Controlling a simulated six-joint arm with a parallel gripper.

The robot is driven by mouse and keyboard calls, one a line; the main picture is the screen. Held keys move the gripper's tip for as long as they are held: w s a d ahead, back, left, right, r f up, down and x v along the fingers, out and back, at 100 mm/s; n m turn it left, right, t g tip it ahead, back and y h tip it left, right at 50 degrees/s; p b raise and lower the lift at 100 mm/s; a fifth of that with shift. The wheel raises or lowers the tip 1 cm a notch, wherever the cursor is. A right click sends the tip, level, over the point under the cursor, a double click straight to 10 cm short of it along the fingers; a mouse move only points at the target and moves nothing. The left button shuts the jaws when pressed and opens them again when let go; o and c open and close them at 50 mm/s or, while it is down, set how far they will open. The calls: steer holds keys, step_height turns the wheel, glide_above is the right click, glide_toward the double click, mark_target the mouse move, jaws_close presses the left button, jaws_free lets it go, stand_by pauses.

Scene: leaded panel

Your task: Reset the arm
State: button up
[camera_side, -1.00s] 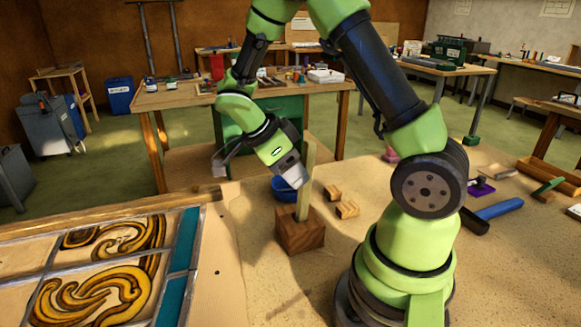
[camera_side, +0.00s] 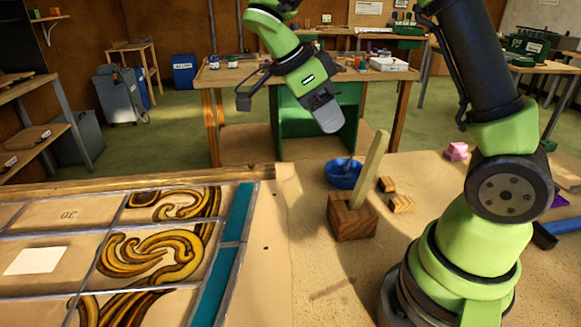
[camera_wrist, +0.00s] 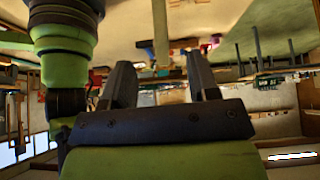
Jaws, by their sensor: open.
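My gripper (camera_side: 326,118) hangs in the air in the side view, above and to the left of the wooden block (camera_side: 352,224) in the picture. In the wrist view its two dark fingers (camera_wrist: 160,82) stand well apart, with nothing held between them. A pale flat stick (camera_side: 374,168) stands in the block, leaning to the right, and is clear of the gripper. The fingertips are small and hard to make out in the side view.
The leaded panel (camera_side: 232,225) with yellow swirl pieces and teal strips lies at left on the bench. A blue bowl (camera_side: 341,180) and small wood pieces (camera_side: 401,204) sit around the block. A blue-handled tool (camera_side: 570,227) lies at right. The air around the gripper looks clear.

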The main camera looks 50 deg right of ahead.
steer(key=s+a+r+n+t+y, duration=0.3)
steer(key=s+a+n+t, duration=0.1)
steer(key=n, duration=0.7)
steer(key=s+a+r+n+t+y, duration=0.3)
steer(key=s+n+t, duration=0.4)
steer(key=n, duration=0.4)
steer(key=shift+s+a+r+n+t+y, duration=0.15)
steer(key=shift+a+r+n+t+y, duration=0.3)
steer(key=shift+a, duration=0.7)
steer(key=shift+r, duration=0.1)
